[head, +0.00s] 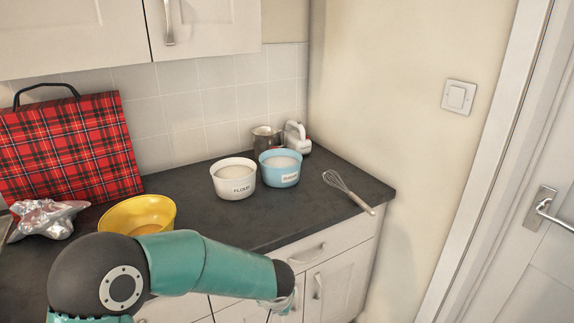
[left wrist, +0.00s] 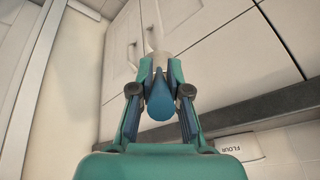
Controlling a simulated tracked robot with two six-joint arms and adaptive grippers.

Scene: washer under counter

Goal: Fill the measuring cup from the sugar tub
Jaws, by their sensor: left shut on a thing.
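The sugar tub (head: 268,178) is light blue, has a white label and stands open on the dark counter, filled with white contents. My left gripper (head: 289,298) is low in front of the counter, below and apart from the tub, small and partly hidden by my arm in the head view. In the left wrist view my left gripper (left wrist: 161,85) is shut on a blue handle (left wrist: 161,102), with a pale piece (left wrist: 163,60) beyond it. This looks like the measuring cup, but its bowl and contents cannot be made out. My right gripper is not in view.
The flour tub (head: 236,190) stands left of the sugar tub and shows at the lower right of the wrist view (left wrist: 240,147). A whisk (head: 346,188) lies right, a yellow bowl (head: 125,218) left. Cabinets (head: 342,283) are below.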

